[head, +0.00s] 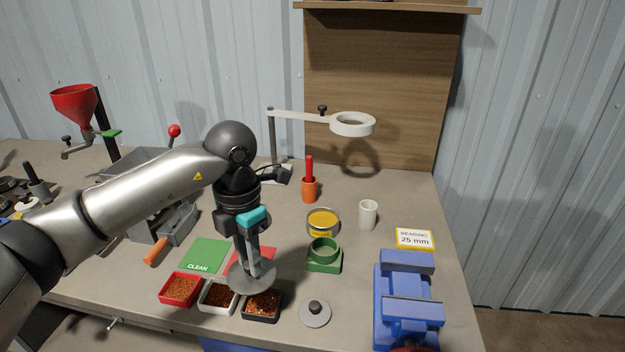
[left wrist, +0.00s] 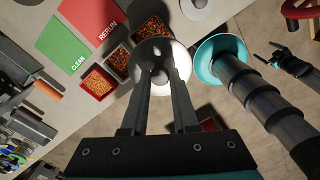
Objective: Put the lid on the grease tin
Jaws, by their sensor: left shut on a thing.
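The grease tin (head: 322,222) stands open on the bench, its yellow filling showing, behind a green ring-shaped holder (head: 324,256). My left gripper (head: 252,268) points down and is shut on the knob of the round grey lid (head: 240,282). The lid is in the air above the small trays, left of and nearer than the tin.
Another grey disc with a dark knob (head: 315,313) lies near the front edge. Red (head: 165,300), white and black trays hold scrap. A white cup (head: 368,214), orange holder (head: 309,190), magnifier lamp (head: 352,124) and blue vise (head: 385,300) stand around the tin.

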